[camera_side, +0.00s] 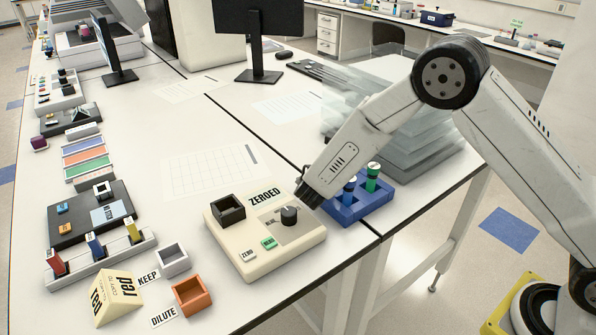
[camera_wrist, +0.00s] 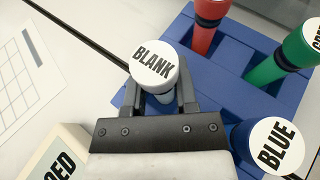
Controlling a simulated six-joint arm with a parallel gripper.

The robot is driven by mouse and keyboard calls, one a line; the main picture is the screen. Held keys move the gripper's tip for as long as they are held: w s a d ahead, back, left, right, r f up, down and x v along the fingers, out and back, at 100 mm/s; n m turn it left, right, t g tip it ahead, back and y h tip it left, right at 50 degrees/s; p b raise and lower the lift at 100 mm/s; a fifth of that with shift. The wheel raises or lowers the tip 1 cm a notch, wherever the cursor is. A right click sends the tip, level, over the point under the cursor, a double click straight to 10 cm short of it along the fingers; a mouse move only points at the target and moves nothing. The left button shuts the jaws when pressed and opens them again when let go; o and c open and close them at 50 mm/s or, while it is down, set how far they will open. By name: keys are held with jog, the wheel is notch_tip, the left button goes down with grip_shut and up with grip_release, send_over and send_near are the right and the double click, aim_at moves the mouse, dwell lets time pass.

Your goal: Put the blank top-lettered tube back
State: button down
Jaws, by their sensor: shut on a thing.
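The blank tube, with a white cap lettered BLANK (camera_wrist: 155,67), is between the fingers of my gripper (camera_wrist: 163,100) in the wrist view. My gripper is shut on it, just below the cap. The tube's lower end is hidden. The blue rack (camera_wrist: 228,68) lies below and around it in that view; I cannot tell whether the tube is inside a hole. In the side view, my gripper (camera_side: 309,193) is at the rack's (camera_side: 362,208) left end, and the blank tube cannot be made out.
The rack holds a blue tube (camera_wrist: 268,145), a green tube (camera_wrist: 285,62) and a red tube (camera_wrist: 206,28). The cream device marked ZEROED (camera_side: 265,235), with a dark square holder (camera_side: 228,209), stands close left of the rack. Clear stacked trays (camera_side: 425,150) stand behind it.

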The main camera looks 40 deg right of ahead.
jog(key=shift+f, duration=0.2)
jog(key=shift+c, duration=2)
grip_release()
jog(key=shift+r, duration=0.1)
jog(key=shift+s+a+r, duration=0.1)
jog(key=shift+a, duration=0.05)
jog(key=v, duration=1.1)
jog(key=shift+s+a, duration=0.15)
jog(key=shift+a, duration=0.1)
